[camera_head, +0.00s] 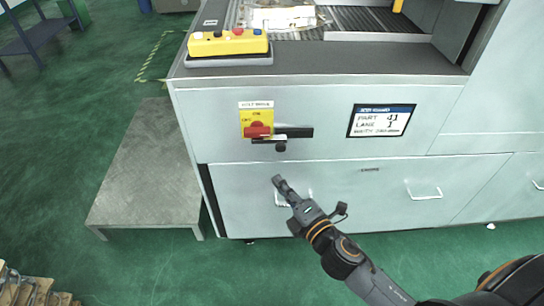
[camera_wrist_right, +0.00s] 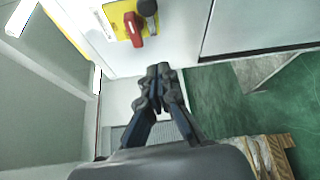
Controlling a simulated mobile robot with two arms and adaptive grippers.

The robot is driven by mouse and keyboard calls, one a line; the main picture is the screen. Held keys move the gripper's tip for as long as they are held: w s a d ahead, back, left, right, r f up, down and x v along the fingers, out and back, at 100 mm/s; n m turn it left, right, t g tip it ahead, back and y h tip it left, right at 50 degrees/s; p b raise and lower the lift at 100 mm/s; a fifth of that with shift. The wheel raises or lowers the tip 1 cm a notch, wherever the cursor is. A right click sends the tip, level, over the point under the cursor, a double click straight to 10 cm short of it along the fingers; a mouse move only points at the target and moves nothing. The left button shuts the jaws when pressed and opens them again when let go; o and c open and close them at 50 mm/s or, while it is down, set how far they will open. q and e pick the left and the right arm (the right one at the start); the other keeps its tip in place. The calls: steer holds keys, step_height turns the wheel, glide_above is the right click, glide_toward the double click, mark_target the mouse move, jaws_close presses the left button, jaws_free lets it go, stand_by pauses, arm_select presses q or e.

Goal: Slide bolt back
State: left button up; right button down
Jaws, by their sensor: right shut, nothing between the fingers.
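The bolt is a dark horizontal bar (camera_head: 293,132) with a black knob (camera_head: 281,146) below it, on the pale front panel of the machine. A red handle (camera_head: 258,131) on a yellow plate (camera_head: 257,117) sits at its left end. In the right wrist view the red handle (camera_wrist_right: 134,30) and a dark round knob (camera_wrist_right: 147,7) show at the top. My right gripper (camera_head: 277,181) is shut and empty, below the knob and apart from it, in front of the lower drawer. Its closed fingertips (camera_wrist_right: 158,70) show in the wrist view. My left gripper is not in view.
A drawer handle (camera_head: 424,192) sticks out at the right of the lower panel. A yellow control box (camera_head: 228,42) stands on the top ledge. A grey platform (camera_head: 150,170) stands at the left on the green floor.

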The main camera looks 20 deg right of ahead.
mark_target(269, 142)
steer(key=p+x, duration=0.2)
steer(key=x, duration=0.8)
steer(key=d, duration=0.4)
steer(key=shift+s+r, duration=0.15)
steer(key=shift+r, duration=0.1)
steer(key=d, duration=0.2)
steer(key=s+d, duration=0.1)
steer(key=d, duration=0.1)
steer(key=shift+s+d, duration=0.15)
steer(key=shift+d, duration=0.05)
